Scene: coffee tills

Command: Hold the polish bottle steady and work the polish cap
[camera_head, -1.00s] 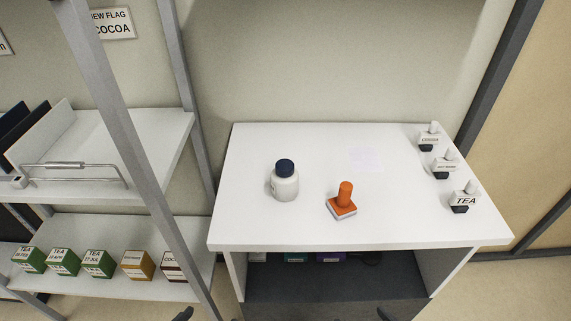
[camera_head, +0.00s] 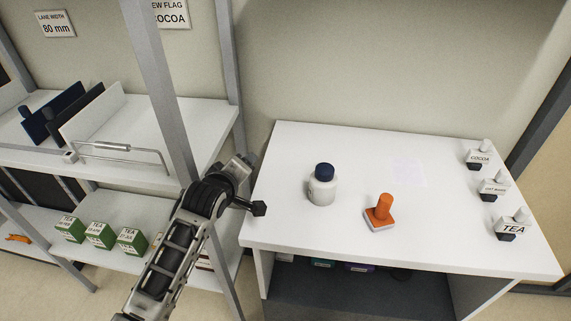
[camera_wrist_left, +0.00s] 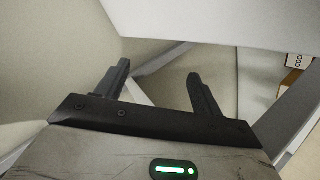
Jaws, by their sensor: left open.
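The bottle is not in the left wrist view. My right gripper is not in view.
An orange stamp (camera_head: 380,212) stands right of the bottle. Labelled stamps for cocoa (camera_head: 479,156), oat bars and tea (camera_head: 511,227) line the table's right side. A grey shelf post (camera_head: 160,90) and shelf unit stand at left. The table (camera_head: 300,225) is clear around the bottle.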

